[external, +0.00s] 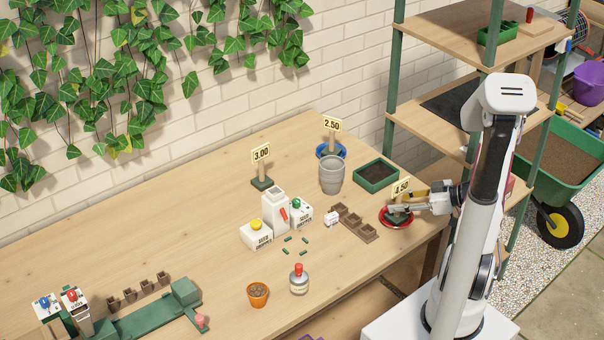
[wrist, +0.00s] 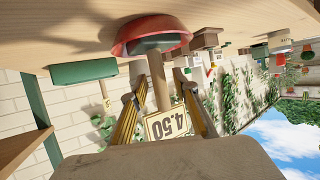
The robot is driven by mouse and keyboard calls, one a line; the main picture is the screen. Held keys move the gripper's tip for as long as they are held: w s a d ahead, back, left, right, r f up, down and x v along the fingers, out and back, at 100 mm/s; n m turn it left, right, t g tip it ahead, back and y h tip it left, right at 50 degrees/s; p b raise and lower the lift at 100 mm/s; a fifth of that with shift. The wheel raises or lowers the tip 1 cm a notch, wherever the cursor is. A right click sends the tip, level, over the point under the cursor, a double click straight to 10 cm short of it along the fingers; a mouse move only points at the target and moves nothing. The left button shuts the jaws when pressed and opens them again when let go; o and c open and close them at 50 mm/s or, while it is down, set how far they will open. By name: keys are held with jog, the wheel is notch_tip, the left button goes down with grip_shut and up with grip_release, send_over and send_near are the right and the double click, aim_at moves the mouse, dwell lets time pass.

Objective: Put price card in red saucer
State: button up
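The price card (external: 401,187) reads 4.50 and stands on a wooden post with a dark base. Its base rests in the red saucer (external: 383,221) near the right end of the table. In the wrist view, which is upside down, the card (wrist: 166,124) and the red saucer (wrist: 125,38) show clearly. My gripper (external: 402,207) is at the saucer, with one finger on each side of the post. In the wrist view my gripper (wrist: 160,80) appears open, with gaps between the post and both fingers.
A green tray (external: 376,186) stands behind the saucer and brown square pots (external: 354,222) lie to its left. A 2.50 card (external: 331,124) stands in a blue saucer (external: 341,155), behind a grey pot (external: 331,174). The front middle of the table has free room.

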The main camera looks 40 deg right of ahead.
jog(key=shift+s+d+r, duration=0.1)
jog(key=shift+s+r, duration=0.05)
jog(key=shift+r, duration=0.5)
jog(key=v, duration=1.1)
jog(key=shift+s+d, duration=0.2)
jog(key=shift+s, duration=0.05)
